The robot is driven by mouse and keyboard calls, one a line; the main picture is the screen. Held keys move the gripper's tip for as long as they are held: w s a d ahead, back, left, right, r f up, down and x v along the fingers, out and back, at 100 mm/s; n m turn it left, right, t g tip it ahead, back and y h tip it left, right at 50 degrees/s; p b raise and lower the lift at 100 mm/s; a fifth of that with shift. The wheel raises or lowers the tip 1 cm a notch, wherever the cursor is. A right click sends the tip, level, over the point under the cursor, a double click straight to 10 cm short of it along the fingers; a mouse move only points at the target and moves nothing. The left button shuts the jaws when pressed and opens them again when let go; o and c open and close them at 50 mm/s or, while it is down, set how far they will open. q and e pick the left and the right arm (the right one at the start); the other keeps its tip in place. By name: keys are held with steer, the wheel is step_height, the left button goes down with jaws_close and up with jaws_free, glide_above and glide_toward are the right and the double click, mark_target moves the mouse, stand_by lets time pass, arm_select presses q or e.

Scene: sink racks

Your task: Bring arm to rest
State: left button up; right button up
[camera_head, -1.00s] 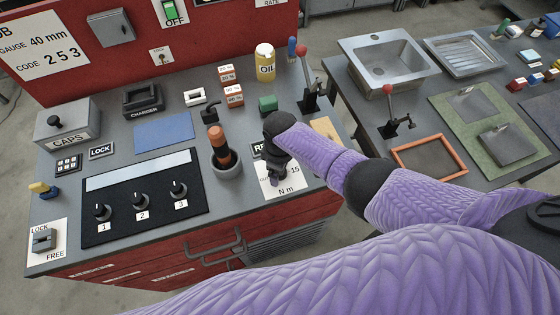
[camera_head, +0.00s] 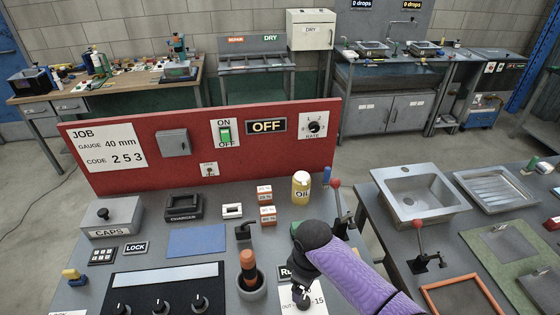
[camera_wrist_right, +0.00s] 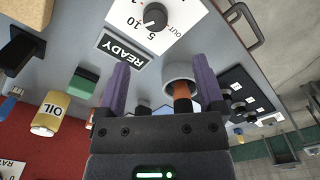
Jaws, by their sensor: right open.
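My right arm (camera_head: 350,270) comes in from the lower right of the head view, purple with a black wrist. My right gripper (camera_head: 302,296) points down over the white dial card (camera_head: 318,303) at the bench front. In the right wrist view my right gripper (camera_wrist_right: 162,85) has its two purple fingers apart. Nothing is clearly held between them. A grey cup with an orange-handled tool (camera_head: 248,270) stands just left of the gripper; it also shows behind the fingers in the wrist view (camera_wrist_right: 182,92). My left gripper is in neither view.
The READY label (camera_wrist_right: 123,46) and green block (camera_wrist_right: 84,83) lie near the gripper. A yellow oil bottle (camera_head: 301,187) and red-knobbed lever (camera_head: 337,205) stand behind it. A red panel (camera_head: 290,160) backs the bench. A second bench with a sink (camera_head: 415,195) is right.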

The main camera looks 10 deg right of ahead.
steer(key=s+a+m+y, duration=0.1)
steer(key=s+a, duration=0.1)
steer(key=s, duration=0.3)
steer(key=s+d+r+m+t+h, duration=0.1)
steer(key=s+d+r+m+t, duration=0.1)
steer(key=s+d+r+m, duration=0.3)
steer(key=s+d+r+m+t, duration=0.1)
steer(key=s+d+r+m, duration=0.1)
steer(key=s, duration=0.6)
step_height(320, 180, down, 32)
steer(key=s+g+b, duration=0.1)
steer(key=s+b, duration=0.1)
steer(key=b, duration=1.1)
steer(key=s+d+f+b, duration=0.1)
steer(key=s+f+b, duration=0.4)
steer(key=f, duration=0.5)
steer(key=s+d+f+g+b, duration=0.1)
steer(key=s+f+b, duration=0.3)
steer(key=s+f, duration=0.4)
step_height(320, 180, down, 2)
steer(key=shift+s+d+n+b, duration=0.3)
steer(key=shift+d+b, duration=0.05)
steer(key=shift+d, duration=0.15)
